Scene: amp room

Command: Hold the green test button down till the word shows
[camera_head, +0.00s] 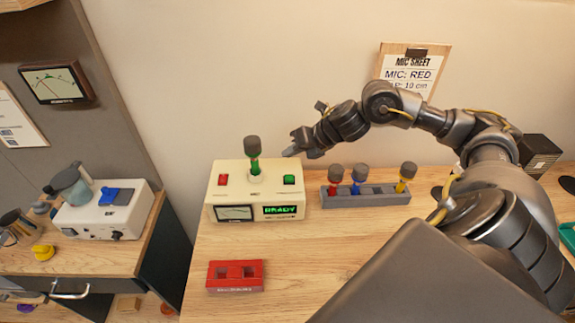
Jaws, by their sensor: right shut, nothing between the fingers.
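The cream tester box (238,190) stands on the wooden desk against the wall. Its green test button (289,179) is on the top face at the right and looks uncovered. A green display (281,211) on its front is lit with a word that looks like READY. A green-banded microphone (254,153) stands upright in the box's top socket. My right gripper (290,152) is shut and empty, above and behind the green button and apart from it. My left gripper is out of view.
A red button (223,180) is at the box's top left. A grey rack (366,196) holds red, blue and yellow microphones to the right. The mic sheet (413,68) hangs on the wall. Desk between them is clear.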

